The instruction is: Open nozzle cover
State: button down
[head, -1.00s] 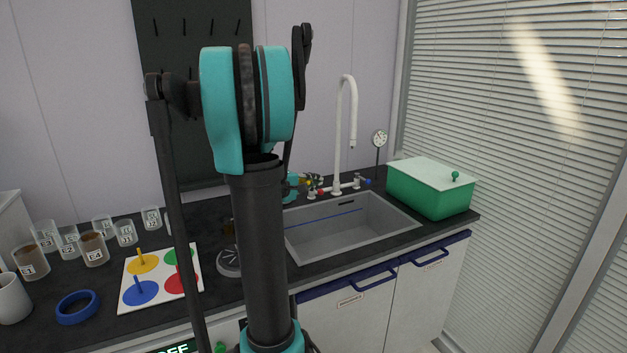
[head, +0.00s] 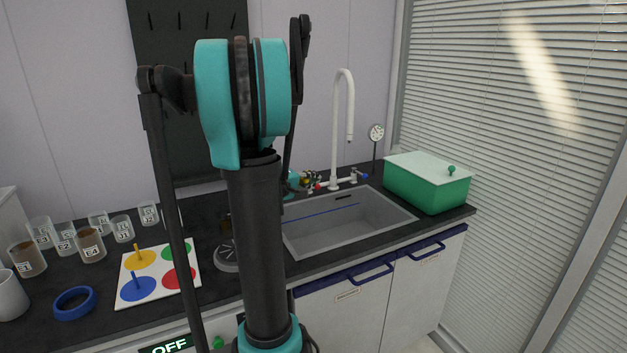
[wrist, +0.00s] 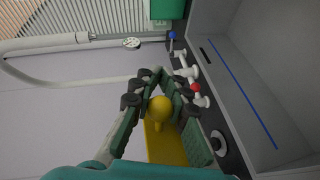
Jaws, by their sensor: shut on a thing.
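A yellow piece with a round knob (wrist: 160,106) and a flat body (wrist: 164,145) sits between the fingers of my gripper (wrist: 158,76) in the wrist view. I take it to be the nozzle cover, but no label shows. My gripper is shut on the knob, with a finger on each side. In the head view, my gripper (head: 309,180) is a small shape by the tap, mostly hidden behind my arm. I cannot make out the nozzle under the yellow piece.
The sink (head: 345,222) and white tap (head: 337,130) with red and blue handles are close to my gripper. A green box with a pale lid (head: 427,182) stands at right. Labelled cups (head: 90,245) and a coloured-disc board (head: 157,272) are at left.

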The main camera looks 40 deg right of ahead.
jog(key=c, duration=1.5)
grip_release()
jog(key=shift+c, duration=0.2)
jog(key=v, duration=1.2)
jog(key=shift+o, duration=0.5)
